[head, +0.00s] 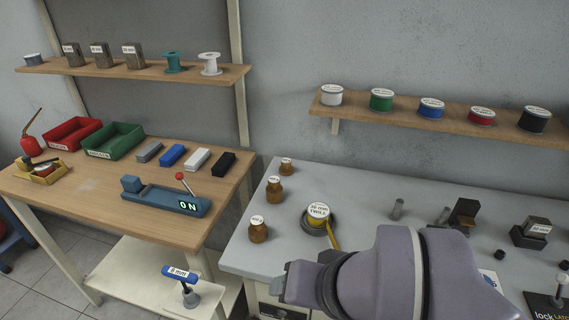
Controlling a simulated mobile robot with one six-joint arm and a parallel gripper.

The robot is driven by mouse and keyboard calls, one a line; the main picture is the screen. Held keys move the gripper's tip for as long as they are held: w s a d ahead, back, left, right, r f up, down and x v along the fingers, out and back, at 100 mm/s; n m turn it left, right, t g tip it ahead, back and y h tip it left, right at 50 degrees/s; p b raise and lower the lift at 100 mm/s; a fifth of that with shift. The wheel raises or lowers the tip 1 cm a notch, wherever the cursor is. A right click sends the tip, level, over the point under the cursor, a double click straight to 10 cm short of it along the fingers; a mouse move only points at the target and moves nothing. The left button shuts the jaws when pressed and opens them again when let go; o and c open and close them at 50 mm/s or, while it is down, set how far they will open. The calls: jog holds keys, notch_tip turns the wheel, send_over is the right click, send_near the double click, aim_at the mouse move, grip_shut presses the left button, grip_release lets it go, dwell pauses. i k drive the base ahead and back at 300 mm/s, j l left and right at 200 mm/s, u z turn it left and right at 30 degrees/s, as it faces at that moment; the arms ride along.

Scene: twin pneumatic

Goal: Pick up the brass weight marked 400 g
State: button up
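The small one (286,167) is at the back, a larger one (274,191) is in the middle, and another large one (258,230) is nearest the front left edge. The labels are too small to read surely, so I cannot tell which is marked 400 g. My arm fills the lower middle of the head view. Its end, my gripper (284,284), is at the table's front edge, nearer the camera than the weights. Its fingers do not show clearly.
A tape roll labelled 30 mm TWILL (318,216) sits right of the weights, its yellow end hanging out. Metal pieces and dark blocks (464,214) stand farther right. A shelf of spools (450,112) hangs above. A wooden bench (90,195) stands at left.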

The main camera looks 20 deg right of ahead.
aim_at(258, 230)
jog(key=i+j+z, duration=0.15)
jog(key=j+z, duration=0.2)
jog(key=i+j+z, duration=0.1)
jog(key=j+z, duration=0.2)
jog(key=j, duration=0.3)
jog(key=j+z, duration=0.35)
jog(key=j, duration=0.15)
